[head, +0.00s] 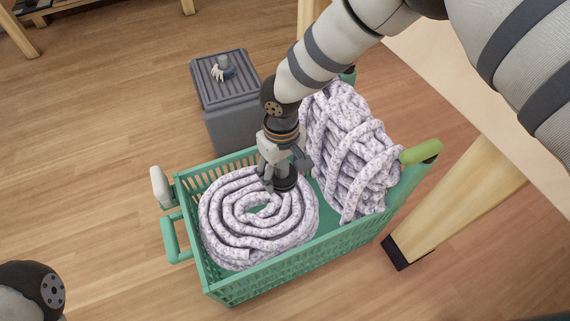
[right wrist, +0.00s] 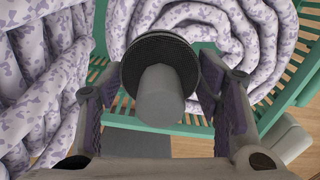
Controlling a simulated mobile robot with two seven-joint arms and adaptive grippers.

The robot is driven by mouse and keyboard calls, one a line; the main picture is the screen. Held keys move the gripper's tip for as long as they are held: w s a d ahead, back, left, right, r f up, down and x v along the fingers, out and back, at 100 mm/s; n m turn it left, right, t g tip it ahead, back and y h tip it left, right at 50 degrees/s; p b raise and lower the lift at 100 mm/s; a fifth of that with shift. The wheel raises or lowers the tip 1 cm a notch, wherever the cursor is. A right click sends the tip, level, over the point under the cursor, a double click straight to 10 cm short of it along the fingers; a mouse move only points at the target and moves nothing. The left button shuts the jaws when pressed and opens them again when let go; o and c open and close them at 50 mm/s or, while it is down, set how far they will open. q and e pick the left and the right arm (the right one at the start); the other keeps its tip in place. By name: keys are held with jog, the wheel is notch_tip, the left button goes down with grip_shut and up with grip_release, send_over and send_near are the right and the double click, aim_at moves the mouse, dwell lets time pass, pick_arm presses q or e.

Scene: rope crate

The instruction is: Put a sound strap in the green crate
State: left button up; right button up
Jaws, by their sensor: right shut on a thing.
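The green crate (head: 270,278) stands on the floor. My right gripper (head: 284,172) is over its middle, at the inner edge of a coiled pale rope (head: 228,252). It is shut on a dark round thing with a grey stub, which looks like the rolled strap (head: 287,184). In the right wrist view the strap (right wrist: 160,62) shows between the two fingers (right wrist: 160,112), with the rope coil behind it. I cannot tell whether it touches the rope, nor whether the strap is sound. My left gripper is out of view.
A bundled pale rope (head: 350,150) stands high in the crate's right part. A grey lidded bin (head: 232,125) with a small pale and dark item (head: 222,72) on top stands behind. A wooden table leg (head: 455,205) is close to the crate's right. Floor at left is clear.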

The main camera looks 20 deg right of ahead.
aim_at(282, 187)
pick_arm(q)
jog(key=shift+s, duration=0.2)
pick_arm(e)
jog(key=shift+s+r, duration=0.1)
jog(key=shift+s, duration=0.05)
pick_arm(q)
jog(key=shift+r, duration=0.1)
pick_arm(e)
jog(key=shift+r+p, duration=0.1)
jog(key=shift+p, duration=0.25)
pick_arm(q)
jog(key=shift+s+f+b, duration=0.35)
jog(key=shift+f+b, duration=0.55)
jog(key=shift+b, duration=0.5)
pick_arm(e)
jog(key=shift+f, duration=3.15)
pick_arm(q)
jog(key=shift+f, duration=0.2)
pick_arm(e)
jog(key=shift+f, duration=0.45)
jog(key=o, duration=1.5)
jog(key=shift+r, duration=0.1)
